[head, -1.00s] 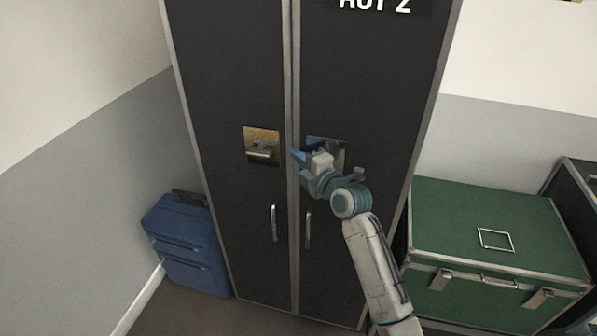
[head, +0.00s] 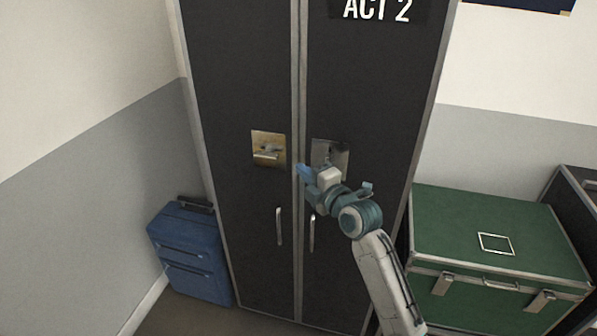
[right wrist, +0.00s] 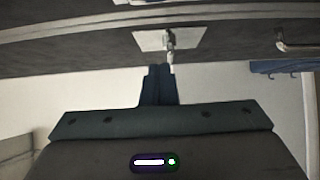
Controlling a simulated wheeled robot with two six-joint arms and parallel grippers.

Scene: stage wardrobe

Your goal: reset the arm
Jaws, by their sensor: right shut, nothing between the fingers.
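My right gripper (head: 303,172) is in front of the black wardrobe (head: 372,95), near the seam between its two doors. Its blue fingers (right wrist: 158,84) are together and empty in the right wrist view. A silver latch plate (head: 330,154) on the right door is just behind the gripper, and the gripper appears apart from it. A plate with a lever also shows ahead of the fingers in the right wrist view (right wrist: 184,38). A brass latch plate (head: 268,148) is on the left door. Both doors look shut. My left gripper is not in view.
Vertical handles sit low on the left door (head: 279,227) and right door (head: 312,233). A blue suitcase (head: 190,250) stands left of the wardrobe. A green trunk (head: 465,225) stands close on the right, beside a dark case (head: 578,205).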

